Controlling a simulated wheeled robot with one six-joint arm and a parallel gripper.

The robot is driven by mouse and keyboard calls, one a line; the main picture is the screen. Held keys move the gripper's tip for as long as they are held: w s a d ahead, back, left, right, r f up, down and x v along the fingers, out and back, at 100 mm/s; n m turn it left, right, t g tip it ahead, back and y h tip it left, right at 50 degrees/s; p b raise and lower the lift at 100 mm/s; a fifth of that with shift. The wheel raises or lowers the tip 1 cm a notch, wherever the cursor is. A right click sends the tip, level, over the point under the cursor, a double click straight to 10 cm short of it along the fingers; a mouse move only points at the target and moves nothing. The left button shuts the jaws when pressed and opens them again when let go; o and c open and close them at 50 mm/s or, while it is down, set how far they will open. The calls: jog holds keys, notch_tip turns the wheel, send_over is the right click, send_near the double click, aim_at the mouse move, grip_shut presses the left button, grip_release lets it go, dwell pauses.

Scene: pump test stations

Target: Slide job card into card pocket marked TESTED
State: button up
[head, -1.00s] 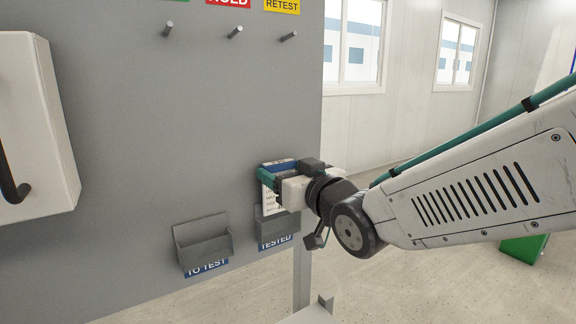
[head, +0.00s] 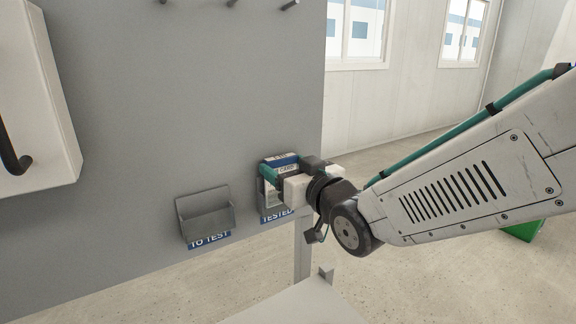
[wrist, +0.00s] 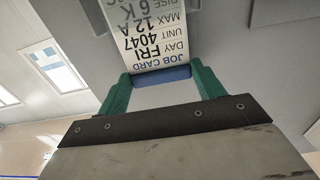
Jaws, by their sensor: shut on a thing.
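My gripper (head: 272,172) is shut on the job card (head: 281,161), a white card with a blue band at its top. The wrist view shows the job card (wrist: 152,38) between my green fingers (wrist: 163,80), its printed text upside down there. The card is roughly upright at the pocket marked TESTED, whose blue label (head: 275,215) shows below my gripper. I cannot tell how far the card's lower edge is inside the pocket.
An empty grey pocket marked TO TEST (head: 206,215) is on the same grey panel (head: 140,130), left of the TESTED one. A white cabinet (head: 45,110) with a black handle juts out at left. Metal pegs (head: 289,5) stick out above.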

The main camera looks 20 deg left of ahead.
jog(key=o, duration=1)
